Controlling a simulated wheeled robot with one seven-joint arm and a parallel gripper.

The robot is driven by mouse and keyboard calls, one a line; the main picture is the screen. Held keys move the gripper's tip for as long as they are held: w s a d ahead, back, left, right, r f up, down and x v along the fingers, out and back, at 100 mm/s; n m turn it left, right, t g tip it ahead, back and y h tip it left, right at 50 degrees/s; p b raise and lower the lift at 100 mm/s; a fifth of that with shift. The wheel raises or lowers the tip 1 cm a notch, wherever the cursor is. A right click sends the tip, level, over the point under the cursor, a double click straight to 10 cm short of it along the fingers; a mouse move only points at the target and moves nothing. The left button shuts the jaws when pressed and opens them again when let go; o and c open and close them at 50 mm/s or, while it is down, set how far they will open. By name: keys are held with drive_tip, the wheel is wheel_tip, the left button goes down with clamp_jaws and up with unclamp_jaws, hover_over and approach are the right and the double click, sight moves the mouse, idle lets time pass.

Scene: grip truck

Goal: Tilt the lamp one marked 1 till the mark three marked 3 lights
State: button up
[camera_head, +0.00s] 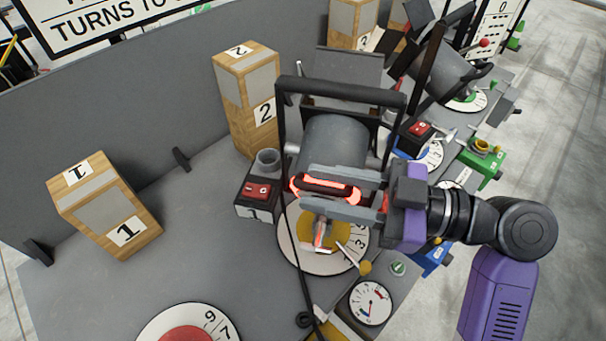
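Lamp one is the grey drum (335,140) in a black yoke (340,93), beside a black box marked 1 (256,198) with a red switch. Red glow edges a dark bar (328,187) at the lamp's near end. My gripper (335,194) reaches in from the right, one finger above this bar and one below; whether they clamp it I cannot tell. Wooden blocks marked 1 (105,208) and 2 (248,100) have plain grey panels. I see no light on any panel.
A white numbered dial (295,250) with a yellow centre lies under the lamp. A gauge (371,303) is in front. A second lamp (440,78) stands behind at the right. A grey wall (150,90) backs the bench.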

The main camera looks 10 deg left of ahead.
drive_tip(key=shift+w+a+p, duration=0.15)
drive_tip(key=shift+a, duration=0.6)
drive_tip(key=shift+w+a+p, duration=0.1)
drive_tip(key=shift+a+p, duration=0.05)
drive_tip(key=shift+a, duration=0.55)
drive_tip(key=shift+c, duration=0.4)
clamp_jaws()
